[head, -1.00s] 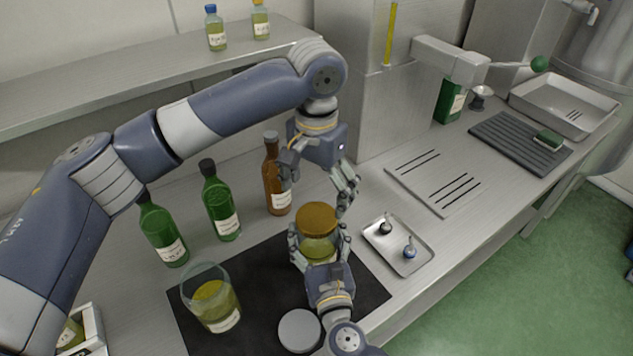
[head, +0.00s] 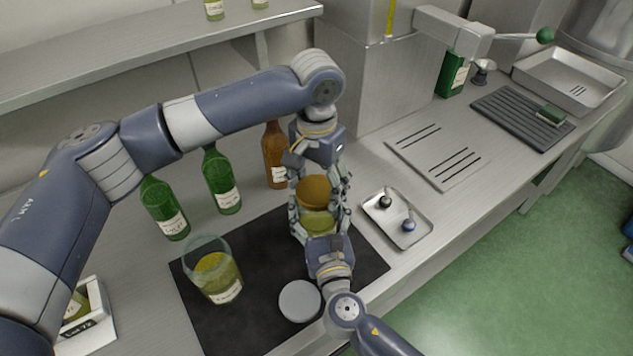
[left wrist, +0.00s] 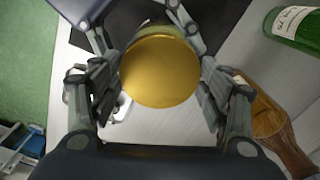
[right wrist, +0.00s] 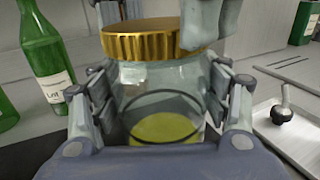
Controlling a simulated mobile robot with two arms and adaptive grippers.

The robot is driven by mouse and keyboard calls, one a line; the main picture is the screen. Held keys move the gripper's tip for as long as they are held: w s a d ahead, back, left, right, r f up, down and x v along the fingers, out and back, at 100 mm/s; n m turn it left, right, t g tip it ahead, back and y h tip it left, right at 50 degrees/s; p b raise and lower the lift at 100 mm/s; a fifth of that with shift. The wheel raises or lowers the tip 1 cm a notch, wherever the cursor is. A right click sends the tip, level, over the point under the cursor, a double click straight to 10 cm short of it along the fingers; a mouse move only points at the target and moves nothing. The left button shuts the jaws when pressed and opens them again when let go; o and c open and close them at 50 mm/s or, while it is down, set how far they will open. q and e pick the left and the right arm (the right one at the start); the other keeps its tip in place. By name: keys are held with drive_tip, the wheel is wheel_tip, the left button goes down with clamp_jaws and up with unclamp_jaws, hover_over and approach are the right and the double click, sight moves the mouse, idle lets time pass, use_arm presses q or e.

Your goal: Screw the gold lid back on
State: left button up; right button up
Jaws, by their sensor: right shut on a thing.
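The gold lid (head: 314,190) sits on top of a glass jar (head: 318,222) holding yellow-green oil. In the right wrist view the ridged lid (right wrist: 150,40) rests over the jar mouth, and the jar (right wrist: 160,110) stands upright. My right gripper (head: 320,228) is shut around the jar body from the front. My left gripper (head: 319,186) is above, pointing down, with its fingers on both sides of the lid. In the left wrist view the lid (left wrist: 160,71) lies between the spread fingers, with gaps beside it. Whether the lid is fully seated cannot be told.
A black mat (head: 250,315) lies beneath. A glass beaker of oil (head: 213,272) and a grey-white disc (head: 300,301) are on it. Green bottles (head: 221,180) and a brown bottle (head: 274,157) stand behind. A small metal tray (head: 398,220) is at right.

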use_arm(q)
drive_tip(key=m, duration=0.4)
drive_tip(key=shift+f, duration=0.1)
drive_tip(key=m, duration=0.4)
drive_tip(key=shift+m, duration=0.3)
drive_tip(key=o, duration=1.3)
drive_tip(key=shift+c, duration=0.2)
wheel_tip(320, 180, up, 12)
